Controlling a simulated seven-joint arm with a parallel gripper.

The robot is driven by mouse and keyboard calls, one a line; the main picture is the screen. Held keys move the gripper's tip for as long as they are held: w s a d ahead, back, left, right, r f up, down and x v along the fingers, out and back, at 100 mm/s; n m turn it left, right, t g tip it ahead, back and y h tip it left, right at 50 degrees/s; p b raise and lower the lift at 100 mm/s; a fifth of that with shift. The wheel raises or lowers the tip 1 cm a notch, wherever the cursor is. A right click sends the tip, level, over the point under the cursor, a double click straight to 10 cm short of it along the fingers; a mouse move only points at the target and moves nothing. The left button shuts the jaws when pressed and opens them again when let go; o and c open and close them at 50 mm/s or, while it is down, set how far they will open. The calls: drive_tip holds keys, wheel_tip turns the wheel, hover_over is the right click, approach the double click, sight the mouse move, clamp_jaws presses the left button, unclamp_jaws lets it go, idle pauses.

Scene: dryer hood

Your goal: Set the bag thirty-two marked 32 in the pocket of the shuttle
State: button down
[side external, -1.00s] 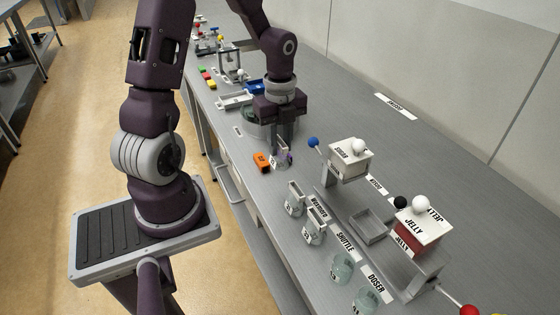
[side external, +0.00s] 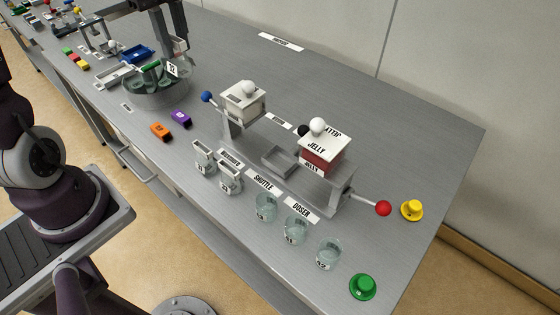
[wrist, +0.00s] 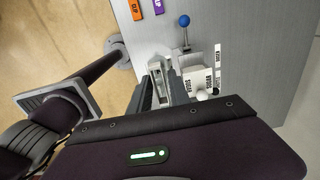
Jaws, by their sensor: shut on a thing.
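The bag marked 32 (side external: 174,69) shows a small white label in the side external view, at the upper left. My gripper (side external: 180,46) is shut on it and holds it in the air. A grey open-topped tray (side external: 282,161), with a bare hollow, lies between the hoppers. A SHUTTLE label (side external: 262,181) lies in front of it.
The sugar hopper (side external: 243,101) and red jelly hopper (side external: 321,152) flank the tray, with a blue-ball lever (side external: 207,97) and a red-ball lever (side external: 383,208). Orange (side external: 161,131) and purple (side external: 181,119) blocks lie left.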

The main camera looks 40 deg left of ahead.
drive_tip(key=w+d, duration=0.6)
drive_tip(key=d, duration=0.4)
hover_over(280, 163)
wheel_tip(280, 163, down, 21)
drive_tip(key=shift+f, duration=0.2)
drive_tip(key=c, duration=1.2)
unclamp_jaws()
drive_tip(key=shift+f, duration=0.1)
